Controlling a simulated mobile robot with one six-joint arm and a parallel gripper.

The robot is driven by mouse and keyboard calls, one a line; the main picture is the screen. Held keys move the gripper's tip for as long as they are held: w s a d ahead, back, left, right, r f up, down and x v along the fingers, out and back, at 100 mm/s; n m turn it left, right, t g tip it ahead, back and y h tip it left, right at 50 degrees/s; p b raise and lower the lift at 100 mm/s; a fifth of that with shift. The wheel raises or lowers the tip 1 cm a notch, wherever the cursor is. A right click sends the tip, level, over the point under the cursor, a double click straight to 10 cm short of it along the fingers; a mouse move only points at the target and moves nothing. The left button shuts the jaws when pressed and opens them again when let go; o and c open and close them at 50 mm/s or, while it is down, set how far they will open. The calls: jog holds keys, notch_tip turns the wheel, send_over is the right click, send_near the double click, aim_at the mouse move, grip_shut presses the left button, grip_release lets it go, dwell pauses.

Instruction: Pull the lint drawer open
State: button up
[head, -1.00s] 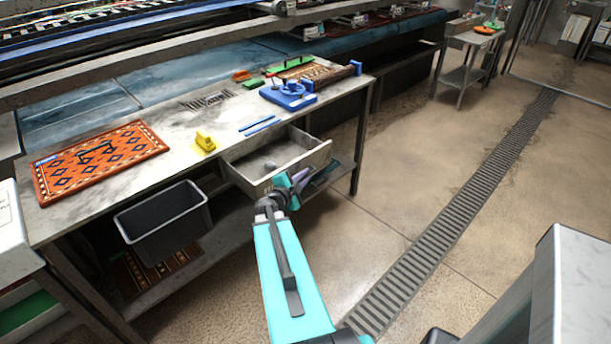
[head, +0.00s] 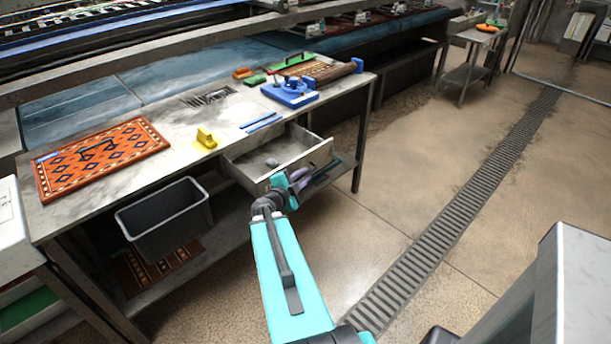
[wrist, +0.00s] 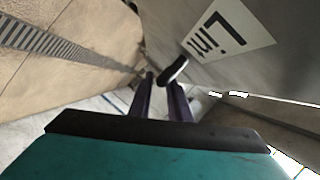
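The lint drawer (head: 290,164) is a grey drawer under the worktable and stands pulled out, with a small grey lump (head: 271,163) inside. Its front, with a white "Lint" label (wrist: 228,36), fills the upper right of the wrist view. A short dark handle (wrist: 175,68) sticks out from this front. My gripper (head: 300,178) is at the drawer front in the head view. In the wrist view its two purple fingers (wrist: 160,80) are apart with a gap between them. The handle lies by the right fingertip; whether they touch I cannot tell.
The worktable (head: 75,205) holds a patterned rug (head: 100,158), a yellow tool (head: 205,138) and a blue tool (head: 290,93). A dark bin (head: 165,220) hangs left of the drawer. The floor with its drain grate (head: 450,208) is clear to the right.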

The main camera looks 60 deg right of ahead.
jog(key=p+v, duration=0.2)
jog(key=v, duration=0.1)
jog(key=shift+s+a+r, duration=0.1)
jog(key=shift+a+r, duration=0.15)
jog(key=p+v, duration=0.8)
jog(key=p, duration=0.2)
jog(key=shift+f+p, duration=0.15)
jog(key=shift+p, duration=0.25)
jog(key=shift+s, duration=0.1)
jog(key=shift+s, duration=0.1)
dwell(0.5)
